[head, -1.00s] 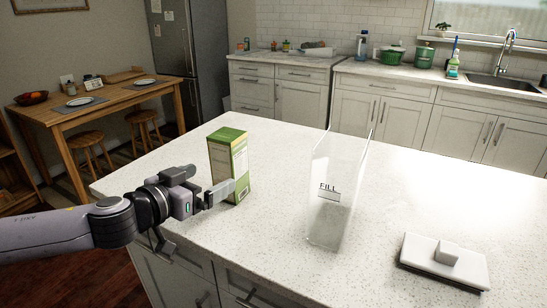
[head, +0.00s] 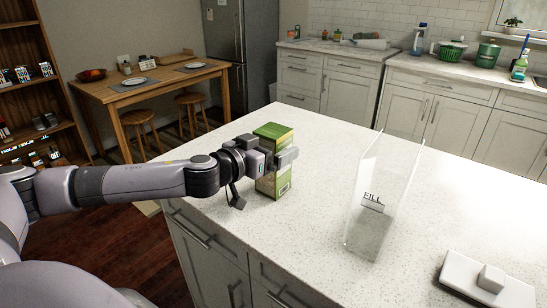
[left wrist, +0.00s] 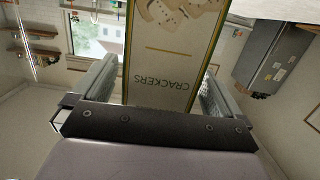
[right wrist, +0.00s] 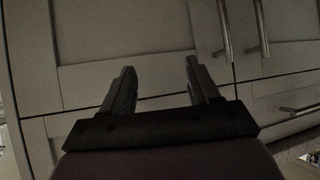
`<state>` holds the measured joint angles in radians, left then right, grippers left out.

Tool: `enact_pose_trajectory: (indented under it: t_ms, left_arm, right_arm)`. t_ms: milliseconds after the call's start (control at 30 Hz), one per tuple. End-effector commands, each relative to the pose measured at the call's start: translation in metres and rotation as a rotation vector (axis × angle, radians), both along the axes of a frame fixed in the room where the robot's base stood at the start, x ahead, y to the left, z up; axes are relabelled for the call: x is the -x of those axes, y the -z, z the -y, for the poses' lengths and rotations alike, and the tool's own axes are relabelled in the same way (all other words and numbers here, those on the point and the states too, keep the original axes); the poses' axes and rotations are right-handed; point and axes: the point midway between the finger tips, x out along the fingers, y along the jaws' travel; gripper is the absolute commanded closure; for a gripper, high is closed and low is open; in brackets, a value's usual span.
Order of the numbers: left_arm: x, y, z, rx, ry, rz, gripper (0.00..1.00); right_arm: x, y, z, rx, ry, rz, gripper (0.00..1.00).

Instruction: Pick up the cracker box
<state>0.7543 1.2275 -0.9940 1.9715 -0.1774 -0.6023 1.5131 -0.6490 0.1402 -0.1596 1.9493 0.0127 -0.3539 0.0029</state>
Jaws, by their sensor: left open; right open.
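The cracker box (head: 272,184) is green and cream and stands upright on the white counter near its left edge. My left gripper (head: 285,160) is at the box, in front of its upper part in the head view, and hides some of it. In the left wrist view the box (left wrist: 170,60) with the word CRACKERS lies between the two open fingers of the left gripper (left wrist: 158,85), with a gap visible at each side. My right gripper (right wrist: 160,85) is open and empty in the right wrist view, facing cabinet fronts; it is not in the head view.
A clear holder marked FILL (head: 380,200) stands on the counter (head: 310,235) right of the box. A white block with a raised knob (head: 488,282) lies at the front right. A wooden table (head: 150,88) with stools is at the back left.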

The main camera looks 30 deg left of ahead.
Motion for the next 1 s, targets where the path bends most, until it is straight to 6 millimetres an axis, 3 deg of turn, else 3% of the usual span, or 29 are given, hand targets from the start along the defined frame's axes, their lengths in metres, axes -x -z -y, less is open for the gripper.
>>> enact_pose_trajectory:
  t_ms: [400, 600, 1000]
  left_arm:
    - [-0.0099, 0.0021, 0.0012, -0.002, 0.001, -0.001, 0.03]
    - [-0.0098, 0.002, 0.0011, -0.002, 0.001, -0.001, 0.64]
    - [-0.0101, -0.006, 0.0009, -0.001, 0.0, 0.003, 0.64]
  right_arm:
    - [0.0002, -0.0028, 0.0001, 0.0, 0.0, 0.0, 0.39]
    - [0.0002, -0.0027, 0.0002, 0.0, 0.0, -0.001, 0.39]
    - [0.0003, -0.0045, 0.0002, 0.0, 0.0, -0.001, 0.39]
